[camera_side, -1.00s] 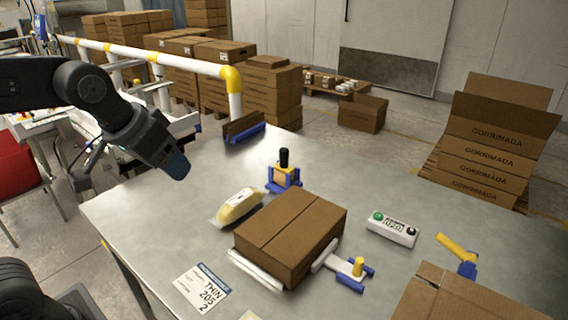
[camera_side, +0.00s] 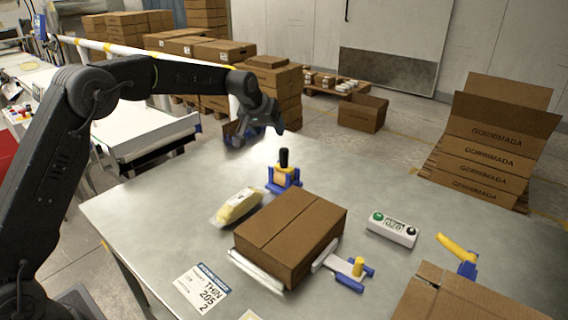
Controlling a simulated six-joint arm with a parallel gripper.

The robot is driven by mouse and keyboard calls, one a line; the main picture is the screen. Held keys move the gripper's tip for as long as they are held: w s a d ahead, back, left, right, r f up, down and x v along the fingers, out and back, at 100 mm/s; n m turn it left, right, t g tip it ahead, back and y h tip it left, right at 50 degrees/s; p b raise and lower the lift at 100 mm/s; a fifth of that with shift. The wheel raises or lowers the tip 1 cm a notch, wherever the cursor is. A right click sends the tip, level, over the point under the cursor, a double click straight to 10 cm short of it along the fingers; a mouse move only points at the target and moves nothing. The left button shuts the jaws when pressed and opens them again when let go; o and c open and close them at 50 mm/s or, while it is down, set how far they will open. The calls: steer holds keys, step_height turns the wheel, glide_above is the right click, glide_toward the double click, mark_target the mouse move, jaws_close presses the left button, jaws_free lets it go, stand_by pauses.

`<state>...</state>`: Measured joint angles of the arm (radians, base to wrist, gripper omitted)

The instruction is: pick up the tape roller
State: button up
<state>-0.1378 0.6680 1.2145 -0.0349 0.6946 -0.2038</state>
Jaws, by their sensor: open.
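A blue tool (camera_side: 285,175) with an upright black handle and a yellow-tan middle stands on the grey table, behind the closed carton; it may be the tape roller. A yellow-handled tool with a blue head (camera_side: 458,251) lies at the right, and I cannot tell for certain which one is the tape roller. My gripper (camera_side: 262,130) is open and empty. It is in the air above and a little left of the black handle, apart from it. Its fingertips are dark and small, so their exact spread is hard to see.
A closed carton (camera_side: 290,235) rests on a white-armed holder with blue and yellow parts (camera_side: 350,270). A yellow wrapped pack (camera_side: 237,206) lies left of it. A white button box (camera_side: 392,229) and another carton (camera_side: 455,295) are at the right. The table's back right is clear.

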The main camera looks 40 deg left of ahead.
mark_target(282, 150)
steer(key=x, duration=1.3)
steer(key=shift+w+f, duration=0.15)
steer(key=shift+w, duration=0.1)
steer(key=shift+c, duration=0.2)
